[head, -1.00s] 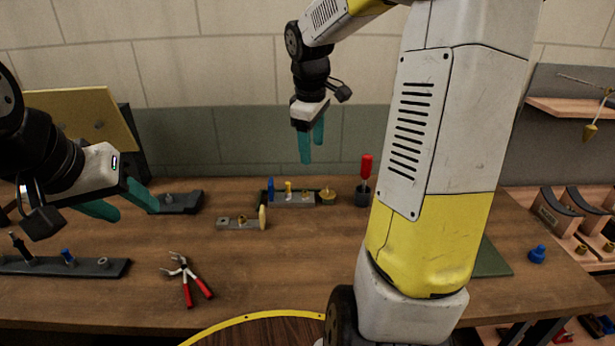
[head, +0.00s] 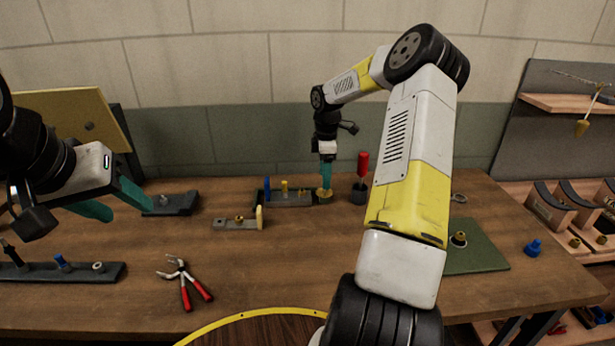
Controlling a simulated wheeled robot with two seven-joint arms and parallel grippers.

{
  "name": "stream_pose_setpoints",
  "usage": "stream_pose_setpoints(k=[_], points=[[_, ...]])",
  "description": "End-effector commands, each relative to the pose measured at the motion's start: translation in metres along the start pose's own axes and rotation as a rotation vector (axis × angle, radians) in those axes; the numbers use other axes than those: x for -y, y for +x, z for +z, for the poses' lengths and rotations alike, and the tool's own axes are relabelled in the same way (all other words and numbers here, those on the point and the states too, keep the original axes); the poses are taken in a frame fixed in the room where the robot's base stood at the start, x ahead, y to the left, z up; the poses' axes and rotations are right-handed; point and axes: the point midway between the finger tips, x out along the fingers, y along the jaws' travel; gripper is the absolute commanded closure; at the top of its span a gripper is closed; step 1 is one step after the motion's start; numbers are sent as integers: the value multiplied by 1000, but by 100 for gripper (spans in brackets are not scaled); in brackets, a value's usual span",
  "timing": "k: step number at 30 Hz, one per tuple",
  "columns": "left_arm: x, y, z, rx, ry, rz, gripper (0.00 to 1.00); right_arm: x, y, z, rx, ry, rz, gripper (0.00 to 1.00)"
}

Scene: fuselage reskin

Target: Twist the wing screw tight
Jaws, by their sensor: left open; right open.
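A brass piece (head: 325,196), which looks like the wing screw, stands at the right end of a grey fixture block (head: 292,199) at the back of the bench. My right gripper (head: 325,187) points straight down with its teal fingertips at this brass piece and hides its upper part. Its jaws are open, and I cannot tell whether the fingers touch the piece. My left gripper (head: 123,204) is open and empty above the left side of the bench.
A red-handled tool in a dark holder (head: 360,190) stands close right of my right gripper. A grey bar with a brass fitting (head: 239,219) lies in front of the block. Red-handled pliers (head: 184,280) lie front left. A green mat (head: 478,252) is at right.

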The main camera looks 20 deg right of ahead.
Motion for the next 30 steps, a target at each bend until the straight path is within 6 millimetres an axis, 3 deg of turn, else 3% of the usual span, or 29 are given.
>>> stream_pose_setpoints(k=[7,18,27,30], points=[[0,0,0,0,0,0,51,0,34,0,0,0,0,38],[0,0,0,0,0,0,51,0,40,0,0,1,1,38],[0,0,0,0,0,0,51,0,40,0,0,1,2,97],[0,0,0,0,0,0,51,0,40,0,0,2,2,100]])
